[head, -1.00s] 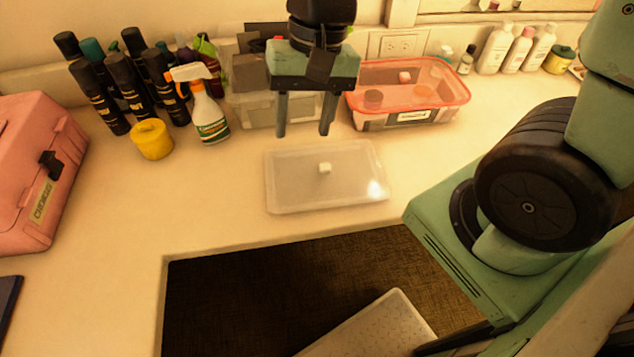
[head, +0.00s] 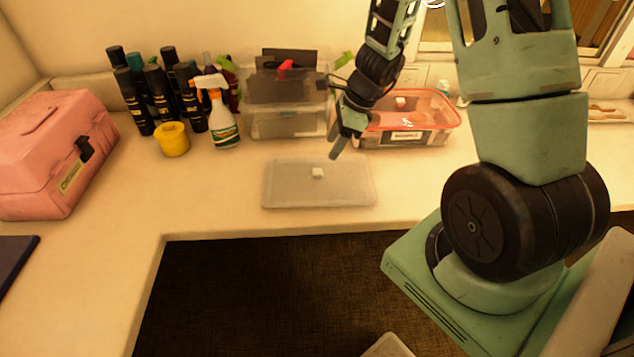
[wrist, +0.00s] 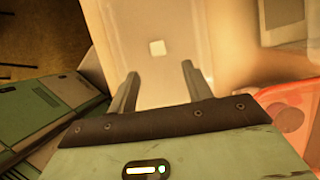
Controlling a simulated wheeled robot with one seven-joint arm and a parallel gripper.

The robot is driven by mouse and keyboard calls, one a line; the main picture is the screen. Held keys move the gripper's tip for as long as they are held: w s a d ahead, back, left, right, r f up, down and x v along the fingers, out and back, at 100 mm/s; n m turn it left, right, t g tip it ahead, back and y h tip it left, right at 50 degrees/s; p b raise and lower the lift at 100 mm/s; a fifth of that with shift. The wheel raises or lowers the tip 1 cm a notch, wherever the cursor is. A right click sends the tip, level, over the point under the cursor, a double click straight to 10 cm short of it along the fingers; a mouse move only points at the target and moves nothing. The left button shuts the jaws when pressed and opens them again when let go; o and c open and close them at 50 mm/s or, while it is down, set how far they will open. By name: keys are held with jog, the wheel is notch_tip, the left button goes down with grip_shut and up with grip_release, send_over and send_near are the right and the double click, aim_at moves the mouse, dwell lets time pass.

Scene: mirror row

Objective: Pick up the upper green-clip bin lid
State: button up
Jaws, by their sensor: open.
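A clear, flat rectangular lid (head: 285,190) with a small white knob lies on the counter near its front edge. Behind it stand two stacked clear bins; the upper bin (head: 262,88) has green clips at its sides and dark items in it. It shows no lid on top. My gripper (head: 338,150) is open and empty, above the counter, behind and to the right of the lid in the head view. In the wrist view the lid (wrist: 175,25) and its knob show beyond the spread fingers, with the knob between them. No contact with the lid shows.
A red-rimmed clear bin (head: 440,122) stands right of the stack, close to my gripper. A spray bottle (head: 222,122), a yellow pot (head: 173,140) and several dark bottles stand left. A pink toolbox (head: 50,155) is at the far left. Counter around the lid is clear.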

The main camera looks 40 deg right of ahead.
aim_at(318, 170)
jog(key=x, duration=0.4)
jog(key=b+x, duration=0.1)
jog(key=x, duration=0.4)
jog(key=shift+s+a+r, duration=0.1)
jog(key=shift+a, duration=0.1)
jog(key=shift+c, duration=0.3)
jog(key=c, duration=1)
